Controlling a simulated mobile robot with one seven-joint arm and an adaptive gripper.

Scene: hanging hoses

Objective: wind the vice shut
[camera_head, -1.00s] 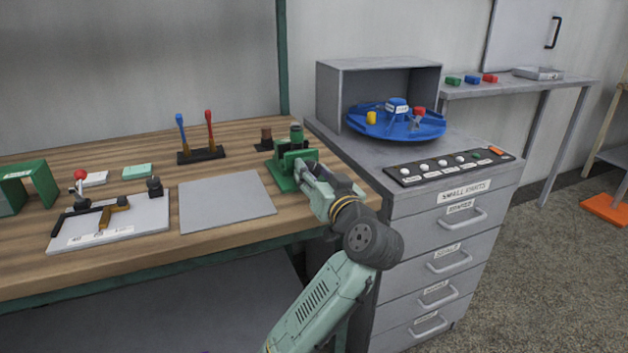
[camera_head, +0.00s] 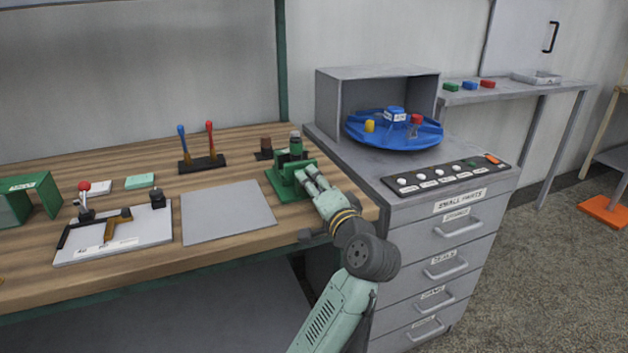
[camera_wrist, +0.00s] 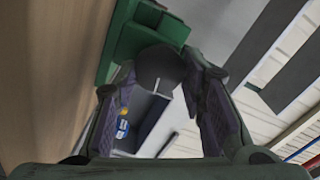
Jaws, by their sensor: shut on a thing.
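The green vice (camera_head: 292,180) stands at the right end of the wooden bench. My gripper (camera_head: 308,182) reaches it from the front right, with its fingers against the vice's near side. In the wrist view, part of the green vice (camera_wrist: 150,28) fills the top. A dark round piece on the vice's near side, its screw end or handle hub (camera_wrist: 160,66), lies between the tips of my gripper (camera_wrist: 162,76). My gripper is shut on this handle. The fingers hide most of the handle in the head view, and I cannot tell how wide the jaw gap is.
A grey mat (camera_head: 228,212) lies left of the vice. A small brown-topped block (camera_head: 265,146) and a stand with blue and red levers (camera_head: 202,163) are behind. The grey drawer cabinet (camera_head: 440,215) stands close on the right, bearing a blue turntable (camera_head: 395,133) and a button panel (camera_head: 448,173).

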